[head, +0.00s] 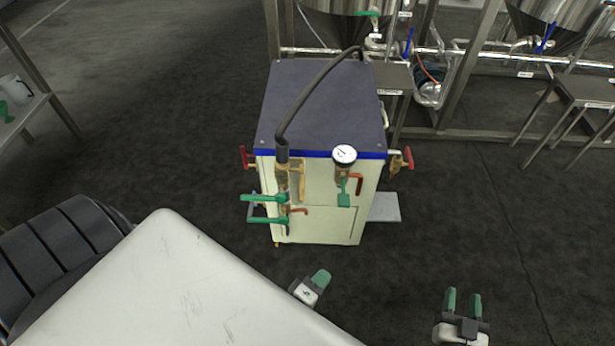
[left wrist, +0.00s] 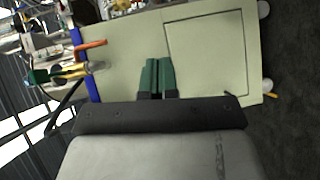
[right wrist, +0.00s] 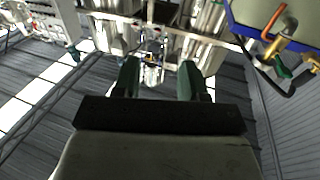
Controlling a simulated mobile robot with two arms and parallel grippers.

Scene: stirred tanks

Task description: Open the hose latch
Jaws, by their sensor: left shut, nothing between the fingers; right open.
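A black hose (head: 316,88) arches over the cabinet top and ends in a dark cuff (head: 282,150) on brass pipework (head: 283,178) at the cabinet's front left. I cannot make out the latch itself at this size. Two green lever handles (head: 266,198) stick out left below the cuff. My left gripper (head: 320,278) is shut and empty, in front of the cabinet and below the fittings; its green fingers (left wrist: 158,76) lie together before the cabinet face in the left wrist view. My right gripper (head: 462,303) is open and empty, low and right of the cabinet.
The cream cabinet (head: 322,225) has a dark top with a blue edge. A round gauge (head: 344,155) and red handles (head: 408,157) project from it. Steel tanks (head: 345,20) and a pipe frame stand behind. The dark floor (head: 470,220) to the right is clear.

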